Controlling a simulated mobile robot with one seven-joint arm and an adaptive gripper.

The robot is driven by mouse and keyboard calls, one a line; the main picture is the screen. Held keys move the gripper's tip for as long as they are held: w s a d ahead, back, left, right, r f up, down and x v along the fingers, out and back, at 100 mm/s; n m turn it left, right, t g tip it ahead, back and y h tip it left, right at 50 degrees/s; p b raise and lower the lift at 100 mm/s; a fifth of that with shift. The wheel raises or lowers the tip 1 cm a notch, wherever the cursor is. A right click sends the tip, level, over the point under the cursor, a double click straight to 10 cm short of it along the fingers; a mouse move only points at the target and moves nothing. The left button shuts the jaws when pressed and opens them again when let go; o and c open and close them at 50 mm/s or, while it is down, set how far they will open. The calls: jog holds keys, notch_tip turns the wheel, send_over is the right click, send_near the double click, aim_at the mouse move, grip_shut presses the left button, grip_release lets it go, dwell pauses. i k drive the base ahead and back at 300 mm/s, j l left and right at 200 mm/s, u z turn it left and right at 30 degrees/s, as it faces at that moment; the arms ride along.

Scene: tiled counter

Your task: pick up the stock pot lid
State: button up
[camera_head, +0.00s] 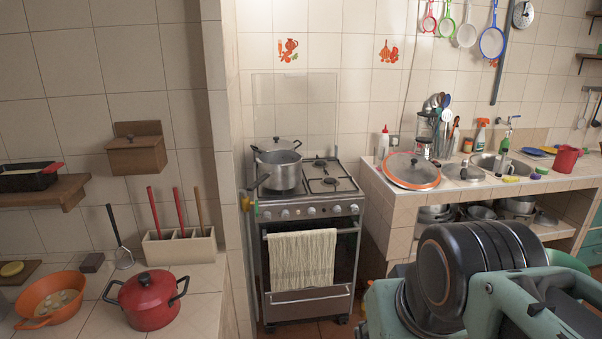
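A silver pot (279,177) with dark handles stands on the left of the stove. A metallic lid with a dark knob (276,144) shows at its back; I cannot tell whether it rests on this pot or on another behind it. A round lid with an orange rim and dark knob (411,171) lies tilted on the right counter's left end. A red pot (149,299) with a black-knobbed red lid (146,285) stands on the left counter. I cannot tell which is the stock pot lid. My arm fills the lower right; my gripper's fingers do not show.
The stove (312,214) has a towel (303,258) over its oven handle. An orange bowl (52,302) and a utensil holder (180,247) share the left counter. Bottles, utensils and a sink (492,162) crowd the right counter. Pans sit on its lower shelf.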

aim_at(411, 171)
jog(key=i+j+z, duration=0.15)
jog(key=i+z, duration=0.35)
jog(key=i, duration=0.6)
jog(key=i+z, duration=0.45)
jog(key=i, duration=0.65)
jog(key=i+l+u, duration=0.1)
jog(key=i, duration=0.35)
jog(key=i+l+u, duration=0.1)
jog(key=i+l, duration=0.25)
jog(key=i+u, duration=0.3)
jog(key=i+l, duration=0.1)
jog(key=l, duration=0.15)
jog(key=i+l+z, duration=0.1)
jog(key=i+l, duration=0.05)
jog(key=l, duration=0.05)
